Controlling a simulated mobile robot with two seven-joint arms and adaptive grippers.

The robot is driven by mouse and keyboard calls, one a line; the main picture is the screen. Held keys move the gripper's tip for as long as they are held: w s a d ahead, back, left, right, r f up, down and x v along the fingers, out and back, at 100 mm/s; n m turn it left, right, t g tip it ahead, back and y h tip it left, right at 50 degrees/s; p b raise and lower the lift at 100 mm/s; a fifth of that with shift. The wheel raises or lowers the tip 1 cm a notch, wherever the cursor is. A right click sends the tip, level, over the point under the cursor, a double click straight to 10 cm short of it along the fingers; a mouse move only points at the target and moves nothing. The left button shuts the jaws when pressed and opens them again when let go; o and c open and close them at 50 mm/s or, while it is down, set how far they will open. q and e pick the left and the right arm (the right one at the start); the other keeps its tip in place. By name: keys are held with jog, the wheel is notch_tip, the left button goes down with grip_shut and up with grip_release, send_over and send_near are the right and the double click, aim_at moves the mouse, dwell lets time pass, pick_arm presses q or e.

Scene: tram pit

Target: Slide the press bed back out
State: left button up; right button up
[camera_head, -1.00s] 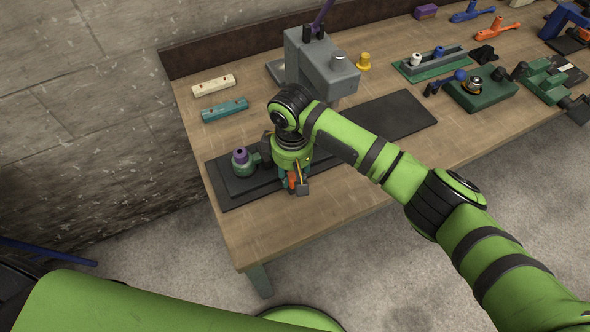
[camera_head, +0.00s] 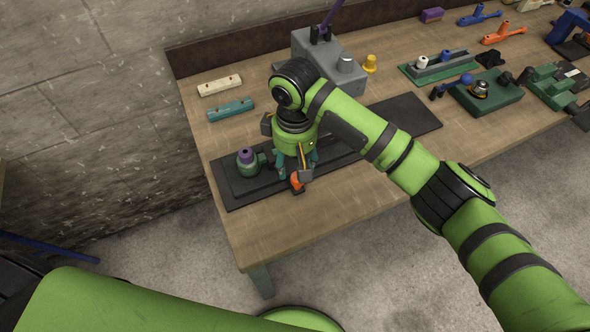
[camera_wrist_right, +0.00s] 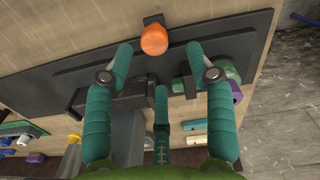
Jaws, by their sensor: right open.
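The press bed is a dark flat slab (camera_head: 240,185) lying on a long dark base plate (camera_head: 412,112) along the table's front. An orange knob (camera_head: 297,181) stands on a small dark bracket at the bed's front side; it also shows in the right wrist view (camera_wrist_right: 154,39). My right gripper (camera_head: 298,169) hangs just over the knob, its teal fingers spread. In the wrist view the open fingers (camera_wrist_right: 158,62) are around the knob's near side, with gaps between. A green fitting with a purple top (camera_head: 246,160) sits on the bed. My left gripper is not in view.
The grey press (camera_head: 325,66) stands behind the base plate. A cream bar (camera_head: 219,85) and a teal bar (camera_head: 231,109) lie at the back left. Green fixtures (camera_head: 484,95) and tools fill the right side. The table's front strip (camera_head: 290,230) is clear.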

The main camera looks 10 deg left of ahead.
notch_tip(320, 180, up, 7)
jog(key=shift+a+f, duration=0.15)
jog(key=shift+f, duration=0.05)
dwell(0.5)
